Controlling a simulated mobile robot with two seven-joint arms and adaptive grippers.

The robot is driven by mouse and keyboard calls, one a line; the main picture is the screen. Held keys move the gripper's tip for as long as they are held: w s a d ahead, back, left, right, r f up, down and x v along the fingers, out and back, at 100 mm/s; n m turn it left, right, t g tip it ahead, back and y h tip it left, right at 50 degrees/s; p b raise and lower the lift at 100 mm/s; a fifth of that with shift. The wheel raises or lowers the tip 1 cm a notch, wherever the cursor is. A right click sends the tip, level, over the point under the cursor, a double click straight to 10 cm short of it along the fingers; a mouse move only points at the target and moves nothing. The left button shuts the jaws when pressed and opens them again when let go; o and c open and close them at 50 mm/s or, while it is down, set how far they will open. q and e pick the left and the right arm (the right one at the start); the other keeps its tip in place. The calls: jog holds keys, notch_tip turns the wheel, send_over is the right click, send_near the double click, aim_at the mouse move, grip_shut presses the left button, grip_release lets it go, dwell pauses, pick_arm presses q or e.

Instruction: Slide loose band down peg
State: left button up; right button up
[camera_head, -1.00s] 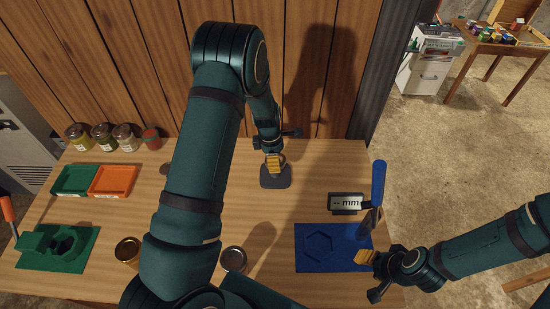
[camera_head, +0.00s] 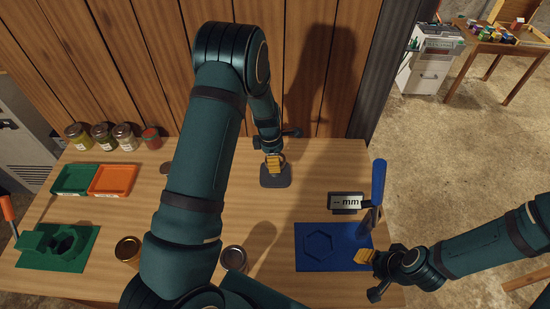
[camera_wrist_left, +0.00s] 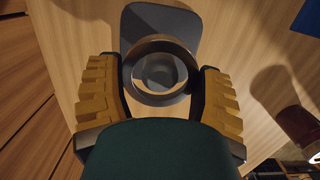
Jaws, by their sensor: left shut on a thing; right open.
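My left gripper (camera_head: 273,163) is shut on a dark ring, the band, above the dark grey peg base (camera_head: 275,182) on the table. In the left wrist view the band (camera_wrist_left: 136,70) sits between the two yellow-padded fingers. A round grey form, apparently the peg (camera_wrist_left: 158,72), shows inside the ring, with the grey base plate (camera_wrist_left: 165,22) behind. I cannot tell how high the band is on the peg. In the head view the fingers hide the band and peg. My right gripper (camera_head: 366,257) is open and empty at the right edge of the blue mat.
A small display (camera_head: 345,201) reads "mm". Green (camera_head: 75,180) and orange (camera_head: 113,181) trays, several jars and a green fixture (camera_head: 40,262) are on the left. Lidded jars (camera_head: 234,257) stand near the front.

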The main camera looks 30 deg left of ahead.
aim_at(362, 269)
pick_arm(q)
jog(key=shift+f+b, duration=1.55)
jog(key=shift+f, duration=1.15)
pick_arm(e)
jog(key=shift+f, duration=1.65)
pick_arm(q)
jog(key=shift+r, duration=0.1)
pick_arm(e)
jog(key=shift+r, duration=0.15)
pick_arm(q)
jog(key=shift+r+p, duration=0.5)
pick_arm(e)
jog(key=shift+r, duration=0.4)
pick_arm(q)
jog(key=shift+f+b, duration=0.3)
jog(key=shift+f, duration=0.35)
pick_arm(e)
jog(key=shift+f, duration=0.35)
pick_arm(q)
jog(key=o, duration=0.8)
jog(key=shift+s, duration=0.1)
jog(key=r, duration=0.4)
jog(key=a+r, duration=0.1)
jog(key=r, duration=0.7)
jog(key=shift+s+a+r, duration=0.1)
jog(key=shift+s+a, duration=0.1)
jog(key=shift+s, duration=0.05)
